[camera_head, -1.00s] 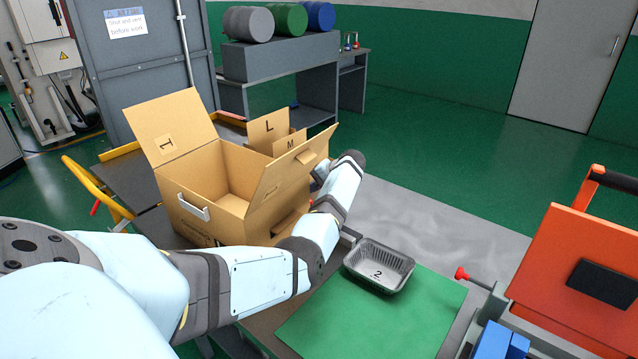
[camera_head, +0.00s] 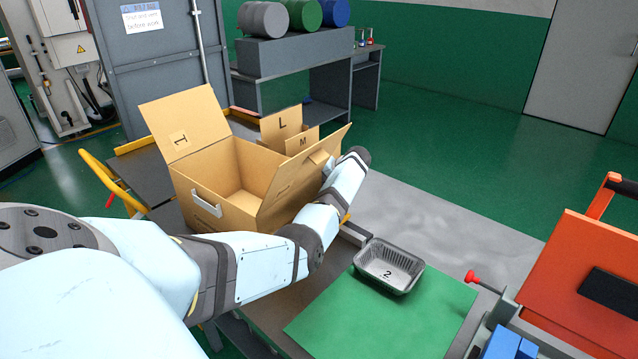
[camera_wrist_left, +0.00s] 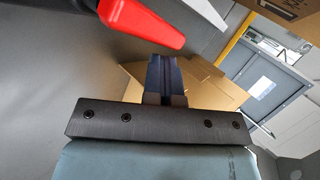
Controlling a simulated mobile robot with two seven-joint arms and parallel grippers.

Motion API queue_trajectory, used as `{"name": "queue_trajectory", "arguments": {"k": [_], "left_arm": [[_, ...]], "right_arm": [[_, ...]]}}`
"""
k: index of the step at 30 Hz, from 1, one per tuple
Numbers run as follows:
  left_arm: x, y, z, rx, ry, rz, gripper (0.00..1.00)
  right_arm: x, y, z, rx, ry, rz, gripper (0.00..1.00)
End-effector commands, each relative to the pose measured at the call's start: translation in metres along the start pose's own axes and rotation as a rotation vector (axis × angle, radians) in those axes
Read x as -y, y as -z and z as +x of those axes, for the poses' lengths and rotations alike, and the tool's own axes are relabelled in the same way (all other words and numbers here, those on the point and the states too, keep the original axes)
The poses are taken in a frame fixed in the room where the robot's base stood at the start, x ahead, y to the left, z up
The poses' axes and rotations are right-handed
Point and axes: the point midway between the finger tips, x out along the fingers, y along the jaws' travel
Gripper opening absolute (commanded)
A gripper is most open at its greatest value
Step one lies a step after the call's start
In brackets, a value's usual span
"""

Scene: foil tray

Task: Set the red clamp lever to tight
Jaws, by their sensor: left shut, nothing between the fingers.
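The red clamp lever (camera_wrist_left: 145,20) shows as a rounded red handle at the top of the left wrist view. My left gripper (camera_wrist_left: 166,62) is shut and empty. Its dark fingers lie just below the red handle's end in that picture; I cannot tell whether they touch it. In the head view my left arm reaches over the table towards the far side of the cardboard box, and its fingers and the lever are hidden. The lever's base and its setting marks are not visible. My right gripper is not in view.
An open cardboard box (camera_head: 245,212) stands beside my left arm. A black foil tray (camera_head: 390,282) marked 2 sits on a green mat (camera_head: 390,327). A red knob (camera_head: 472,277) and an orange hinged panel (camera_head: 570,262) are at the right. The grey floor strip (camera_head: 450,225) beyond is clear.

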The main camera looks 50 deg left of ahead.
Motion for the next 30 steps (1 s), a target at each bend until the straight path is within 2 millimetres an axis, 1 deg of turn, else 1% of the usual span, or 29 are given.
{"name": "queue_trajectory", "arguments": {"k": [1,8,11,13,17,21,24,27,30], "left_arm": [[-0.002,-0.003,0.004,0.011,0.002,0.003,0.00],[-0.002,-0.003,0.004,0.013,0.002,0.004,0.00],[-0.002,-0.003,0.000,0.013,0.002,0.004,0.00],[-0.003,-0.003,-0.008,0.011,0.001,0.004,0.00],[-0.003,-0.002,-0.034,0.007,0.001,0.004,0.00],[-0.003,0.000,-0.069,0.002,0.000,0.003,0.00],[-0.003,0.001,-0.091,0.002,0.000,0.003,0.00],[-0.003,0.001,-0.110,0.001,0.000,0.003,0.00],[-0.003,0.002,-0.124,0.002,0.001,0.003,0.00]], "right_arm": [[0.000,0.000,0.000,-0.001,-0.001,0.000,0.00],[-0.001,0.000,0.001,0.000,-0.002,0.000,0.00],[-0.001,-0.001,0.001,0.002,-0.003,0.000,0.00],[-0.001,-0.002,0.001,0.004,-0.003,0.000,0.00],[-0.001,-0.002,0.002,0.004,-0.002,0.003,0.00],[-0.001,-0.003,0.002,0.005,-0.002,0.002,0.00],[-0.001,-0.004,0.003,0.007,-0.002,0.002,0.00],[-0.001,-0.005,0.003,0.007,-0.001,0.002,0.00],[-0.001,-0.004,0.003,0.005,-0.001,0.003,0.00]]}}
